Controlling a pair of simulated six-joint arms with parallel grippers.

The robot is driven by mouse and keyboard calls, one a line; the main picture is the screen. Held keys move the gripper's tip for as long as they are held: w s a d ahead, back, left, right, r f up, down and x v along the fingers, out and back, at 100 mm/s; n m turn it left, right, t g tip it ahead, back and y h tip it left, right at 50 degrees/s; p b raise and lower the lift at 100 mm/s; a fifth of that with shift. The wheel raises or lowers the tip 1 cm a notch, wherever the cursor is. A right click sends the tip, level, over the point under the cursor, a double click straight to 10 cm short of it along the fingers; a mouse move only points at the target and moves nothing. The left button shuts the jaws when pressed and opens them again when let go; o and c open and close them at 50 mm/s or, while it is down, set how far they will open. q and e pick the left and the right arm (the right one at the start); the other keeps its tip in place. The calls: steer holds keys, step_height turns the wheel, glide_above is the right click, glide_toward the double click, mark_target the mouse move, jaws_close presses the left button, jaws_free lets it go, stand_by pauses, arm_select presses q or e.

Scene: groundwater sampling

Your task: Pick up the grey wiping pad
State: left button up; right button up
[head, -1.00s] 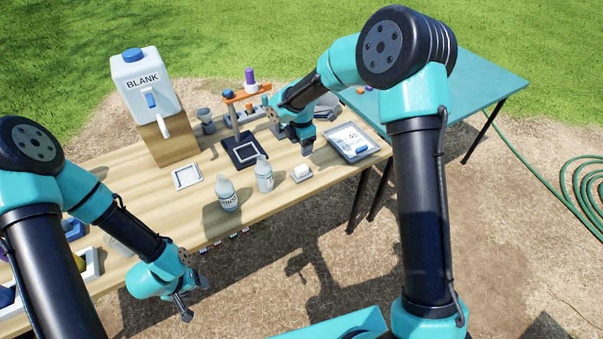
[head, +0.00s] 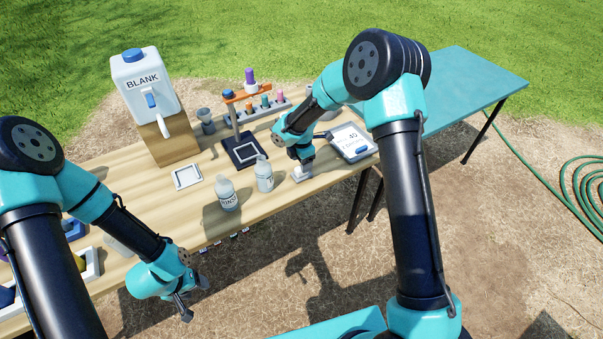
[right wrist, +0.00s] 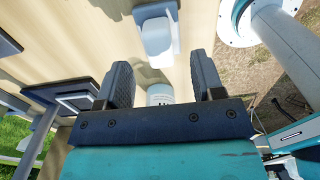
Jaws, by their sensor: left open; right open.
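My left gripper (head: 190,305) is open and empty in front of the table edge.
Two labelled bottles (head: 228,196) (head: 264,176) stand left of the right gripper. A stand with an orange arm (head: 241,95), a rack of vials (head: 262,109) and the BLANK container (head: 145,85) are behind. The teal table (head: 470,80) is clear.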

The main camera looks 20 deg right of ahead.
step_height(320, 180, down, 4)
steer(key=shift+f, duration=0.1)
stand_by(0.5)
steer(key=c, duration=1)
steer(key=shift+r, duration=0.6)
step_height(320, 180, up, 2)
steer(key=shift+s+r, duration=0.1)
steer(key=shift+r, duration=0.15)
steer(key=s+a+r, duration=0.1)
steer(key=s+a, duration=0.3)
steer(key=s, duration=1.1)
steer(key=shift+a+r, duration=0.15)
